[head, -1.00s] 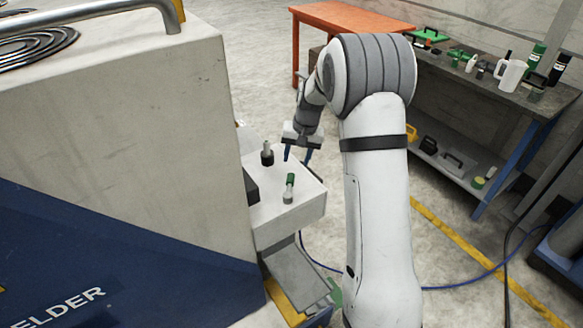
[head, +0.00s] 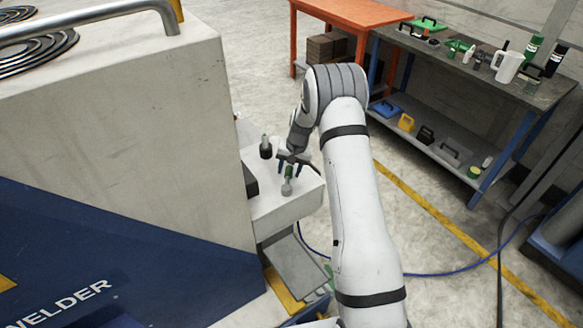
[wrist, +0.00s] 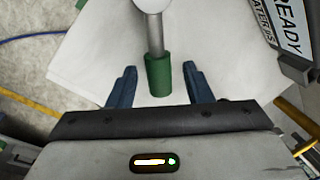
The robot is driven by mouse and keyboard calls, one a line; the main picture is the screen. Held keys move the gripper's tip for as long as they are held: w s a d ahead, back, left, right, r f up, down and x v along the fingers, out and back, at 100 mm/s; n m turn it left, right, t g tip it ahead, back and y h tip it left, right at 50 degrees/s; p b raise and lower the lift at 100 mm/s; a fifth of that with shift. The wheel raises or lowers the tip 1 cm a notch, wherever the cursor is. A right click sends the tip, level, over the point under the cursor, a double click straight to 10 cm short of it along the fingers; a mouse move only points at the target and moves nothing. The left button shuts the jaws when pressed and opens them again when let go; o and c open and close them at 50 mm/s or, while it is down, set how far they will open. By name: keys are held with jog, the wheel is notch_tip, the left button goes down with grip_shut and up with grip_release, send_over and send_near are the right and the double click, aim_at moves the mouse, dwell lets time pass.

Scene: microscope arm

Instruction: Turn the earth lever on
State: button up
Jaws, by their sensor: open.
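A lever with a green grip (head: 289,172) and a grey shaft stands on the pale box top of the welder. In the wrist view its green grip (wrist: 158,76) lies between the two blue fingers, with gaps on both sides. My gripper (head: 290,170) is open around this lever and not closed on it; it also shows in the wrist view (wrist: 160,72). A second lever (head: 265,147) with a dark base stands behind it to the left. I see no earth label on either lever.
The large welder housing (head: 110,120) stands close on the left. A panel with "READY" lettering (wrist: 287,30) is at upper right in the wrist view. A grey workbench (head: 475,75) with bottles and tools and an orange table (head: 350,14) stand farther back. Open floor lies between.

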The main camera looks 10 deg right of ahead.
jog(key=shift+c, duration=0.3)
grip_shut()
dwell(0.3)
